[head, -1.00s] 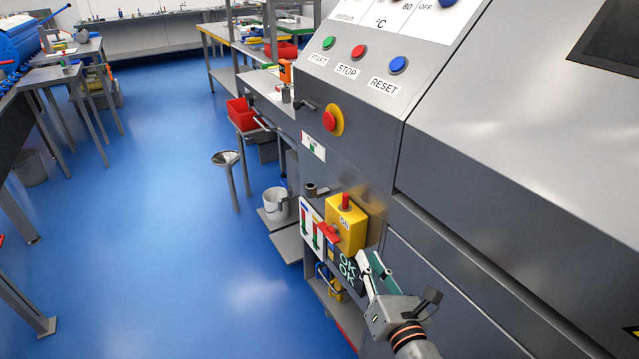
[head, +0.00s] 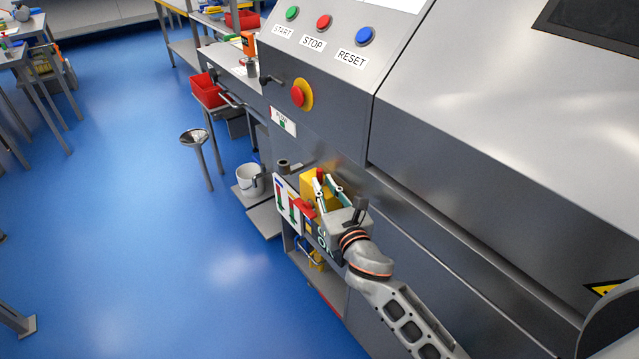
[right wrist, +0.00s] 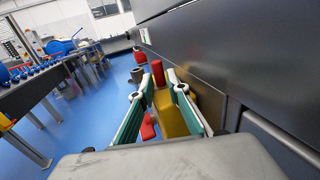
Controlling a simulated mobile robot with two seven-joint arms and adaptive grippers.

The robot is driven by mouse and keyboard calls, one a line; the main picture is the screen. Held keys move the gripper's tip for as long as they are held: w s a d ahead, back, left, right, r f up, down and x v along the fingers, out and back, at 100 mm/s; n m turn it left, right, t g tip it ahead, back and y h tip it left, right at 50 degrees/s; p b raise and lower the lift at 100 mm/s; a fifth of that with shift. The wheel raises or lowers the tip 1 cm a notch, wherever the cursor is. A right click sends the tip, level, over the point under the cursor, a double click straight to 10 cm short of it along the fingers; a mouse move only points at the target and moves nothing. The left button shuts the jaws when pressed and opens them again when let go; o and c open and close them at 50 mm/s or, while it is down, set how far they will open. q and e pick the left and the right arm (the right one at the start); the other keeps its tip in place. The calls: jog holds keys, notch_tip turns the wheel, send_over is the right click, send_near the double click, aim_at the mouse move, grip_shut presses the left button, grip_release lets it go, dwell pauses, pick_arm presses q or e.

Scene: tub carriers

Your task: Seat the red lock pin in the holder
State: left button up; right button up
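A red upright pin (head: 320,174) stands at the top of a yellow box (head: 308,184) on the grey machine's side. In the right wrist view, the red pin (right wrist: 157,73) shows in the gap between my fingertips, with the yellow box (right wrist: 171,117) below. A second red part, like a handle, (head: 303,207) sticks out of the box's front, and it shows low between the fingers in the wrist view (right wrist: 147,127). I cannot tell which red part is the lock pin. My right gripper (head: 322,182) is open at the box. My left gripper is out of view.
A white panel with coloured shapes (head: 284,198) is left of the box. The machine front (head: 440,220) rises close on the right. A red emergency knob (head: 298,96) is above.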

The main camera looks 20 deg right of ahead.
aim_at(321, 180)
jog(key=w, duration=0.3)
jog(key=shift+w+a, duration=0.1)
jog(key=shift+w, duration=0.1)
grip_shut()
